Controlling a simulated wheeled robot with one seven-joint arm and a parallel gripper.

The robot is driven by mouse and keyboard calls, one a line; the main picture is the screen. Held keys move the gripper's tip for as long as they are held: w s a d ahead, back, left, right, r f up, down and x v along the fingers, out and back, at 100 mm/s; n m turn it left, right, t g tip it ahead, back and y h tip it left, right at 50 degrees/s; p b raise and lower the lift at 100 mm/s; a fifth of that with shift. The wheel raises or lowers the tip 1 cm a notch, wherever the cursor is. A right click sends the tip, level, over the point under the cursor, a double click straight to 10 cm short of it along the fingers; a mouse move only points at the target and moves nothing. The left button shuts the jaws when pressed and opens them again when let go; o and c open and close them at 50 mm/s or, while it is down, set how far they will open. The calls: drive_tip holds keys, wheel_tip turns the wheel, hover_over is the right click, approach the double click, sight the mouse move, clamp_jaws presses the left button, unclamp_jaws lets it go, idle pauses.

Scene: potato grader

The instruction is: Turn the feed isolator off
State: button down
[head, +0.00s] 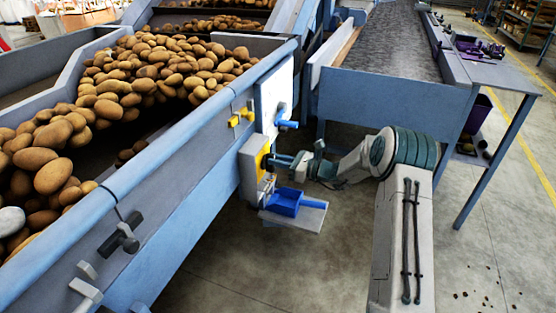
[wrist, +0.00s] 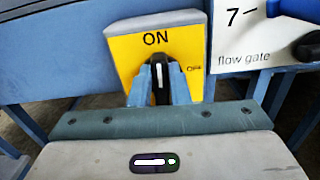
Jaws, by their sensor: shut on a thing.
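The feed isolator is a grey box (head: 248,172) with a yellow face on the side of the potato hopper. In the wrist view its yellow plate (wrist: 185,42) reads ON at the top and OFF to the right. Its black rotary handle (wrist: 159,92) stands upright, its white mark pointing at ON. My gripper (head: 274,161) reaches it from the right. In the wrist view my gripper's blue fingers (wrist: 161,78) are shut on the handle, one on each side. The handle's lower part is hidden by my gripper's body.
A blue tray (head: 285,203) on a small shelf sits below my gripper. Potatoes (head: 150,75) fill the hopper. Open floor lies in front.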

drive_tip(key=shift+w+d+f+m+p, duration=0.1)
drive_tip(key=shift+w+f+m+p, duration=0.15)
drive_tip(key=shift+m+p, duration=2)
drive_tip(key=shift+w+d+f+m+p, duration=0.25)
drive_tip(key=shift+m+p, duration=0.65)
drive_tip(key=shift+m, duration=2.65)
drive_tip(key=shift+w+f+m+p, duration=0.3)
drive_tip(key=shift+m+p, duration=1.25)
drive_tip(key=shift+m, duration=1.35)
drive_tip(key=c, duration=1.4)
unclamp_jaws()
drive_tip(key=shift+f, duration=0.1)
drive_tip(key=shift+o, duration=0.2)
